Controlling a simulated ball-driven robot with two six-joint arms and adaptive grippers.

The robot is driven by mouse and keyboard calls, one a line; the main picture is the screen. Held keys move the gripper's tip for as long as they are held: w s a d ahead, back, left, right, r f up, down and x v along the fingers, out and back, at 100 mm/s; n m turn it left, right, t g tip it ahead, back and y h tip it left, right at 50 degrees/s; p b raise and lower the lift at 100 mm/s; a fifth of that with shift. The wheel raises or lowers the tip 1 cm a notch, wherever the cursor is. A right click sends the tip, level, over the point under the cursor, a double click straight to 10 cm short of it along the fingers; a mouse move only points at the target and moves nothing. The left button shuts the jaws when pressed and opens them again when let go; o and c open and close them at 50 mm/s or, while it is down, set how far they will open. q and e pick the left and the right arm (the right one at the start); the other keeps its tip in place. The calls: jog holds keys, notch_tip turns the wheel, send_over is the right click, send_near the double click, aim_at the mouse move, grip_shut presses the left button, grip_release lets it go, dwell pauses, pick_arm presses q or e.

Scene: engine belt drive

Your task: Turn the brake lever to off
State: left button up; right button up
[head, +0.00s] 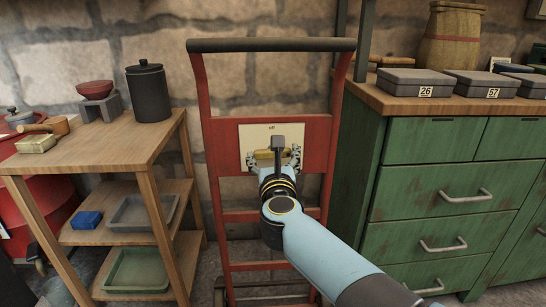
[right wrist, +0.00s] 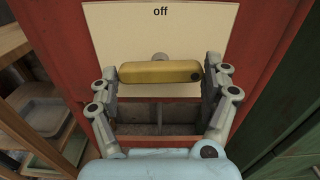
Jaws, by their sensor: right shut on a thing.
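The brake lever (right wrist: 160,72) is a brass-yellow bar, lying nearly level across a cream plate (right wrist: 195,30) in the right wrist view. The plate is marked "off" above the lever. In the head view the plate (head: 250,133) is on the red hand truck, and a bit of the lever (head: 264,155) shows behind my wrist. My right gripper (right wrist: 163,76) is shut on the lever, with one finger at each end of the bar. It also shows in the head view (head: 275,158). My left gripper is not in view.
The red hand truck (head: 203,100) stands against a stone wall. A wooden shelf table (head: 110,140) with a dark canister (head: 148,92) is on the left. A green cabinet (head: 425,140) with grey boxes (head: 417,82) on top stands close on the right.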

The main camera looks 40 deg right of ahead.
jog(key=shift+r+n+p, duration=0.2)
jog(key=shift+n+p, duration=0.35)
jog(key=shift+n, duration=0.35)
jog(key=shift+n+p, duration=0.5)
jog(key=shift+n, duration=0.4)
jog(key=n+p, duration=0.2)
jog(key=n, duration=0.2)
jog(key=shift+n+p, duration=0.3)
jog(key=n+p, duration=0.2)
jog(key=n, duration=0.2)
jog(key=shift+n, duration=0.3)
pick_arm(q)
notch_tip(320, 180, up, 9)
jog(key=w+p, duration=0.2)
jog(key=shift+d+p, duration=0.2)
jog(key=shift+p, duration=0.1)
pick_arm(e)
jog(key=shift+f+n, duration=0.1)
jog(key=shift+n, duration=2.2)
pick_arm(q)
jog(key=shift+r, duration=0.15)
pick_arm(e)
jog(key=o, duration=1.1)
jog(key=shift+c, duration=0.2)
